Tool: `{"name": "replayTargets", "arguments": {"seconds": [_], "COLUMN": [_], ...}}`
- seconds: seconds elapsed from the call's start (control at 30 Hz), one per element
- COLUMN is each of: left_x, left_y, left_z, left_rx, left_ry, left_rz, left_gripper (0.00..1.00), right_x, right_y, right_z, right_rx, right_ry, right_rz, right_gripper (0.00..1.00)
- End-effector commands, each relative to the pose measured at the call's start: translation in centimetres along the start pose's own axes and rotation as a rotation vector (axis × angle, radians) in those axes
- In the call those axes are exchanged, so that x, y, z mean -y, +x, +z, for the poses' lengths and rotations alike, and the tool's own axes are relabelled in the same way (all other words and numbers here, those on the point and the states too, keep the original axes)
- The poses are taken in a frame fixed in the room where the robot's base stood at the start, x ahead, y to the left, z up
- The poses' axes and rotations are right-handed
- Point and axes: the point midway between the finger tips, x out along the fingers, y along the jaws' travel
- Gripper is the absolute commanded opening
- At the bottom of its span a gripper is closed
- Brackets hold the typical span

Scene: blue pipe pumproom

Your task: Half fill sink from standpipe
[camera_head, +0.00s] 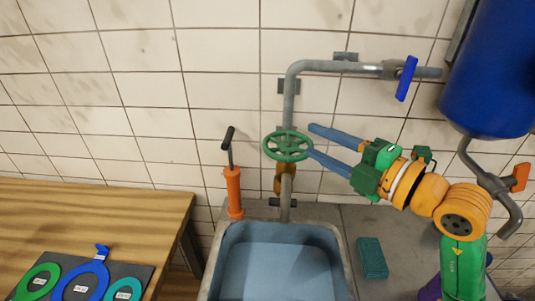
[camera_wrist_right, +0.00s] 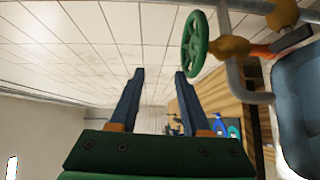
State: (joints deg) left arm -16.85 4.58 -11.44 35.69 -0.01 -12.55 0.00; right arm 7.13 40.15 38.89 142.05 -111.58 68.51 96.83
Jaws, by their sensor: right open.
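The standpipe (camera_head: 290,95) runs up the tiled wall and bends right. A green handwheel (camera_head: 288,146) sits on its lower part, above the sink. My right gripper (camera_head: 312,140) is open and empty, its two blue fingers pointing left at the handwheel's right rim. In the right wrist view the handwheel (camera_wrist_right: 195,45) shows by the tip of the right-hand finger, not between the fingers; I cannot tell if they touch. The sink (camera_head: 215,250) has a bluish interior; I cannot tell whether it holds water. My left gripper is not in view.
A blue lever (camera_head: 406,78) is on the upper pipe. A blue tank (camera_head: 490,70) with an orange-handled valve (camera_head: 520,177) stands at right. An orange pump (camera_head: 234,190) stands by the sink. A teal sponge (camera_head: 371,257) lies right of it. A wooden table (camera_head: 100,220) holds coloured tags.

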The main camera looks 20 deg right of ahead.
Motion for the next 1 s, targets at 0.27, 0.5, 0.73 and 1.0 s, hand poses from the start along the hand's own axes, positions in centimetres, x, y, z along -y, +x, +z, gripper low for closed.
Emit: {"name": "replayTargets", "arguments": {"seconds": [0.27, 0.5, 0.73, 1.0], "left_x": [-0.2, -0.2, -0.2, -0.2], "left_y": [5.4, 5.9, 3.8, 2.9], "left_z": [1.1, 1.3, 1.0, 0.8], "left_rx": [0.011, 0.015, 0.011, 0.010], "left_ry": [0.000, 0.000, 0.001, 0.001], "left_rz": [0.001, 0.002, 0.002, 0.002], "left_gripper": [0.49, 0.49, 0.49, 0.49], "right_x": [5.5, 6.1, 5.7, 6.1], "right_y": [0.3, 0.9, 4.6, 7.4], "right_z": [0.1, 0.1, 0.1, 0.1], "right_rx": [-0.002, -0.004, -0.005, -0.003], "right_ry": [0.000, 0.002, 0.004, 0.001], "right_rz": [0.000, 0.001, 0.000, 0.000], "right_gripper": [0.47, 0.47, 0.47, 0.47]}}
